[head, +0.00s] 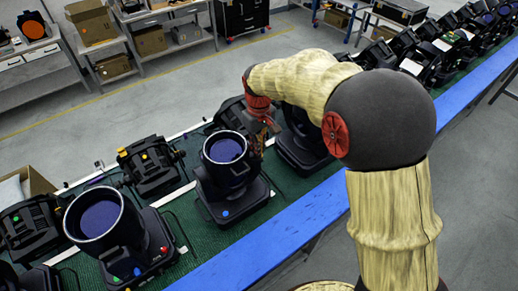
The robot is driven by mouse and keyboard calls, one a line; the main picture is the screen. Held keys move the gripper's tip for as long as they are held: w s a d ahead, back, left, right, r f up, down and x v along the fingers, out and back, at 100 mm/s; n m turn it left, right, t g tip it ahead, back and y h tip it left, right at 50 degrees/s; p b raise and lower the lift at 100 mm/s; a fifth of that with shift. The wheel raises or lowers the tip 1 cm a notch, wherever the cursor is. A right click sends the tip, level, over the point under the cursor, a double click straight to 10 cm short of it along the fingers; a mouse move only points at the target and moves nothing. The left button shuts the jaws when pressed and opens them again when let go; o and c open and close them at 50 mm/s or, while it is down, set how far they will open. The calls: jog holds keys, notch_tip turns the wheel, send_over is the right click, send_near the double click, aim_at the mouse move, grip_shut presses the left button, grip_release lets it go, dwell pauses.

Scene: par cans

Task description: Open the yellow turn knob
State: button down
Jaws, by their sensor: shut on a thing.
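The middle par can (228,160) stands upright on the green belt, its lens facing up. My gripper (262,138) is at its right side, close against the housing, pointing down. It is shut on what looks like the turn knob on that side. The fingers hide the knob, so its yellow colour and how far it is turned cannot be told. My arm comes in from the right.
A larger par can (103,215) stands at the lower left. Another dark fixture (302,140) stands close to the right of my gripper. A black fixture (151,165) lies behind left. A blue rail (270,235) edges the green belt (190,203). Shelves with boxes (92,22) stand at the back.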

jog(key=m, duration=0.3)
jog(key=shift+m+b, duration=0.3)
jog(key=shift+w+m, duration=0.1)
jog(key=shift+m, duration=1.7)
jog(key=shift+r, duration=0.1)
jog(key=c, duration=2)
grip_release()
notch_tip(320, 180, up, 12)
jog(key=shift+f, duration=0.1)
